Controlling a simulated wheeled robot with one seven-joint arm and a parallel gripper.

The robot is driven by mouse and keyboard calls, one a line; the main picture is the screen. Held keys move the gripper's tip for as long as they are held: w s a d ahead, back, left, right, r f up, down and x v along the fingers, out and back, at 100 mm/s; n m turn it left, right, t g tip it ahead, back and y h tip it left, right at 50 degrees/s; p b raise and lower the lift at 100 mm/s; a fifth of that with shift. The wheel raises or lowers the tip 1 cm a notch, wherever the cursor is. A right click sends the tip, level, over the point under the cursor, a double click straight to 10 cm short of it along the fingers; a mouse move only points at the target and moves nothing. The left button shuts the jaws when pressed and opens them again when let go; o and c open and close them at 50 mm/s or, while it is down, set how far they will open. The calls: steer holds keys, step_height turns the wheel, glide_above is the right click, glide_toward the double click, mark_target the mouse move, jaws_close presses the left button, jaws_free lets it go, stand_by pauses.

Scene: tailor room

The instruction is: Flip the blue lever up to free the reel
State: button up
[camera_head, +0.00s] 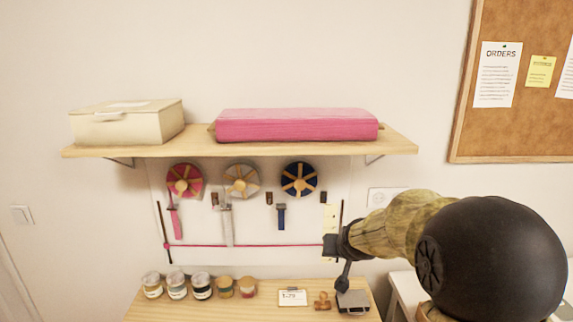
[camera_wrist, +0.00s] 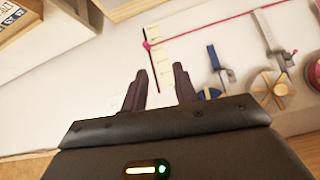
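The blue reel (camera_head: 299,179), dark blue with tan spokes, is mounted on the wall board under the shelf. A short blue piece (camera_head: 281,217), which looks like the blue lever, hangs down below and left of it. The blue piece also shows in the wrist view (camera_wrist: 215,60), close to the blue reel (camera_wrist: 210,93). My gripper (camera_head: 331,245) is right of and lower than the blue piece, apart from it. In the wrist view my gripper (camera_wrist: 160,80) has its two dark fingers spread with nothing between them; the blue piece lies right of them.
A pink reel (camera_head: 184,181) and a cream reel (camera_head: 241,180) hang left of the blue one. A pink ribbon (camera_head: 250,245) runs across below. The shelf (camera_head: 300,148) juts out above. Several jars (camera_head: 202,286) stand on the table (camera_head: 245,309) below.

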steer(key=s+f+g, duration=0.3)
steer(key=s+f, duration=0.2)
steer(key=s, duration=0.7)
steer(key=s+f+n+g, duration=0.1)
steer(key=s+f+g, duration=0.2)
steer(key=s, duration=0.9)
step_height(320, 180, down, 3)
steer(key=shift+s+r, duration=0.2)
steer(key=shift+o, duration=0.8)
steer(key=shift+w+a, duration=0.1)
